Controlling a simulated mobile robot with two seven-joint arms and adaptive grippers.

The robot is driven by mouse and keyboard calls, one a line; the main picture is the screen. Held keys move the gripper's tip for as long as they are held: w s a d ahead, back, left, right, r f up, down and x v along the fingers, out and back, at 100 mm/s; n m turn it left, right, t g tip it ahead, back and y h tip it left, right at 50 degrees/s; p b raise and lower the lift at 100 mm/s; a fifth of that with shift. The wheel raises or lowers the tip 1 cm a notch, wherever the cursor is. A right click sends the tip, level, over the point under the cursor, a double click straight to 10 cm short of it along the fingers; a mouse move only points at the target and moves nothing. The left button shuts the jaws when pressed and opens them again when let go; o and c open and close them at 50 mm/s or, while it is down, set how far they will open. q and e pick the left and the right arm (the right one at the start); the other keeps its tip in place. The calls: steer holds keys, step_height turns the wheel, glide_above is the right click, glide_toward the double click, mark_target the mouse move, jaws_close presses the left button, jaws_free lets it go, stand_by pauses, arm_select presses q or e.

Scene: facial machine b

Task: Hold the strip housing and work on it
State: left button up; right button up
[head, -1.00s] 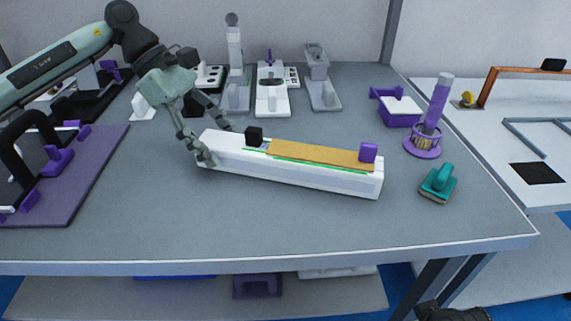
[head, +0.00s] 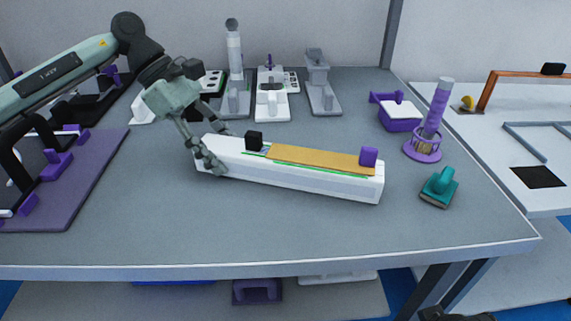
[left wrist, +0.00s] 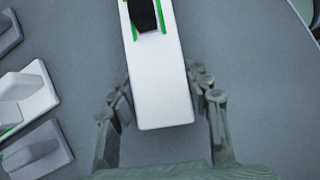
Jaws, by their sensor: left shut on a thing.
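The strip housing is a long white box (head: 290,182) lying on the grey table, angled slightly down to the right. An ochre strip (head: 315,158) with green edges lies along its top. A black block (head: 254,140) sits near the left end and a purple block (head: 369,157) at the right end. My left gripper (head: 217,152) is shut on the left end of the housing, one finger on the front side and one behind. In the left wrist view, the fingers (left wrist: 163,103) flank the white end of the housing (left wrist: 160,85).
A purple mat with black stands (head: 80,190) is at left. The table front (head: 280,235) is clear.

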arm_select(q)
steer(key=c, duration=0.6)
steer(key=shift+c, duration=0.2)
arm_select(e)
steer(key=shift+f, duration=0.1)
arm_select(q)
steer(key=shift+f, duration=0.2)
arm_select(e)
steer(key=shift+f, duration=0.15)
arm_select(q)
steer(key=shift+s+f, duration=0.1)
steer(key=shift+f, duration=0.1)
arm_select(e)
steer(key=shift+c, duration=0.2)
